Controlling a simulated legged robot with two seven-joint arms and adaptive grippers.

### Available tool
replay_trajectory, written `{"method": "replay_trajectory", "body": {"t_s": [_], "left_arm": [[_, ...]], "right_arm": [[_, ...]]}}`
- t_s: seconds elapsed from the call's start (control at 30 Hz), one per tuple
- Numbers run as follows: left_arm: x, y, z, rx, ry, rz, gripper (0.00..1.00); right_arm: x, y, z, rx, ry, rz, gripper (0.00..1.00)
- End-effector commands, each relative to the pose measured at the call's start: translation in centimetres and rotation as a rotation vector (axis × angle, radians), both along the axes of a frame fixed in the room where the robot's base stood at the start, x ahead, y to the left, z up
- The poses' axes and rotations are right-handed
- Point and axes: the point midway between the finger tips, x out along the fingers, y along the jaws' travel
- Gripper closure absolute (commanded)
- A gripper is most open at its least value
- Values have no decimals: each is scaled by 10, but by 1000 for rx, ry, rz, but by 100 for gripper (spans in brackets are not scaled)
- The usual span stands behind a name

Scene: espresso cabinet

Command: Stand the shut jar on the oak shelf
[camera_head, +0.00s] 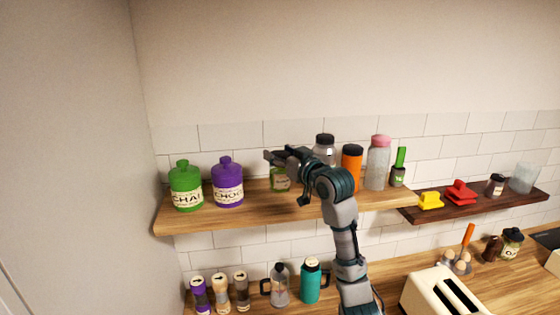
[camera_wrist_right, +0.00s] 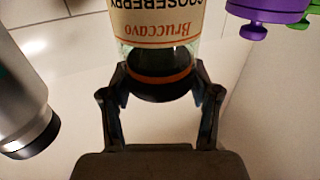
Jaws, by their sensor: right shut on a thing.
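My right gripper (camera_head: 275,160) is over the oak shelf (camera_head: 262,211), its arm rising from below. It is shut on the dark lid end of a jar (camera_head: 281,182) with a cream label. In the wrist view the fingers (camera_wrist_right: 160,95) flank the dark lid of the jar (camera_wrist_right: 155,25), whose label reads Gooseberry and appears upside down. The jar hangs below the gripper and looks upright, between the purple canister and a dark-capped bottle. I cannot tell whether its base touches the shelf. My left gripper is not in view.
A green canister (camera_head: 186,189) and a purple canister (camera_head: 228,186) stand left on the shelf. A dark-capped bottle (camera_head: 325,146), an orange bottle (camera_head: 351,168) and a pink-capped bottle (camera_head: 378,163) stand right. A darker shelf (camera_head: 487,204) adjoins. The shelf front shows bare wood.

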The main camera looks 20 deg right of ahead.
Motion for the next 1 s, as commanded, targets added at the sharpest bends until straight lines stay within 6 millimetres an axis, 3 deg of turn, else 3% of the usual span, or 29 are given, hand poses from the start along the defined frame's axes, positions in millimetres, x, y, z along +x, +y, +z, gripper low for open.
{"method": "replay_trajectory", "body": {"t_s": [0.1, 0.37, 0.6, 0.63, 0.7, 1.0], "left_arm": [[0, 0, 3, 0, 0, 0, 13], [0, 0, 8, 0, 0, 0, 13], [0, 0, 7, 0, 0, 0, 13], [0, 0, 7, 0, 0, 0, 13], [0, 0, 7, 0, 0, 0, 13], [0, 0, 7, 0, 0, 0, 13]], "right_arm": [[6, -2, -1, 0, -2, 0, 100], [7, -3, -34, 1, -1, 1, 100], [6, -3, -36, 0, -3, 1, 100], [7, -3, -37, 1, 0, 1, 34], [7, -3, -37, 1, 0, 1, 16], [7, -3, -37, 1, 0, 1, 14]]}}
